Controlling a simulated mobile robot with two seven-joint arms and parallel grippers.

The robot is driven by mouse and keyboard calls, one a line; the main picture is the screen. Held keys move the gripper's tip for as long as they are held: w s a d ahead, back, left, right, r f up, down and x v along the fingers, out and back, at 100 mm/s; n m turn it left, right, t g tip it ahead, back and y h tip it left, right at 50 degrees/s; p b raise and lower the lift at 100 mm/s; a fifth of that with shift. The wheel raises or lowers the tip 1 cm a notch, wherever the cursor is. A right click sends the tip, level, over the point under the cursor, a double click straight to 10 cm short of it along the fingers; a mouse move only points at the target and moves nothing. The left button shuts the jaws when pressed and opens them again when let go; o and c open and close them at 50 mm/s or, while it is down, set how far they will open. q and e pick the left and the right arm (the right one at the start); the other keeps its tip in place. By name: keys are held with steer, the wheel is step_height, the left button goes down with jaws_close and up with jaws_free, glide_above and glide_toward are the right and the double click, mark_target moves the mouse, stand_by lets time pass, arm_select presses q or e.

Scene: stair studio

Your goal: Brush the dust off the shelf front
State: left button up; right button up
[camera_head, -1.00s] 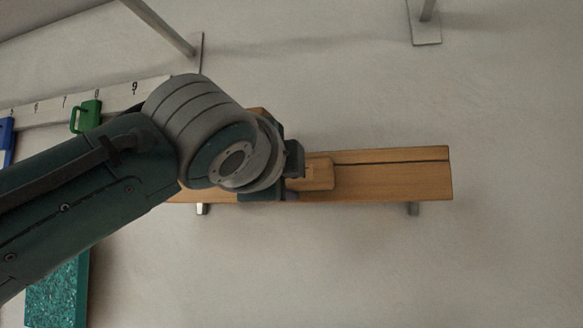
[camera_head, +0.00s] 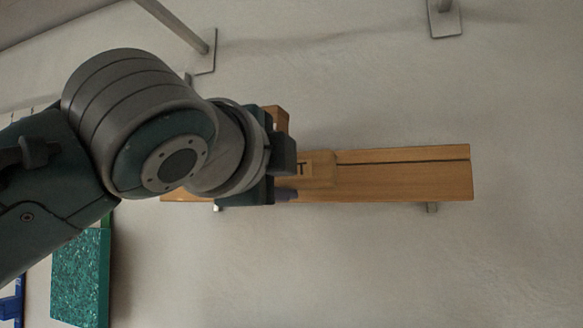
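The wooden shelf (camera_head: 410,183) is on the pale wall, its long front face crossed by a dark line near the top. I cannot make out dust on it. My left gripper (camera_head: 284,172) is at the shelf's left half, close in front of it. A piece of wood (camera_head: 276,119) shows above the gripper. My wrist hides most of the fingers, so I cannot tell their opening or grip, and I cannot identify a brush. My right gripper is out of view.
A teal speckled panel (camera_head: 80,278) hangs at lower left, with a blue item (camera_head: 12,306) beside it. Metal brackets (camera_head: 205,50) and (camera_head: 445,20) stand out from the wall above. The wall right of and below the shelf is clear.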

arm_select(q)
steer(key=shift+s+a, duration=0.2)
steer(key=shift+s, duration=0.4)
steer(key=shift+p+v, duration=0.35)
steer(key=shift+v, duration=1.15)
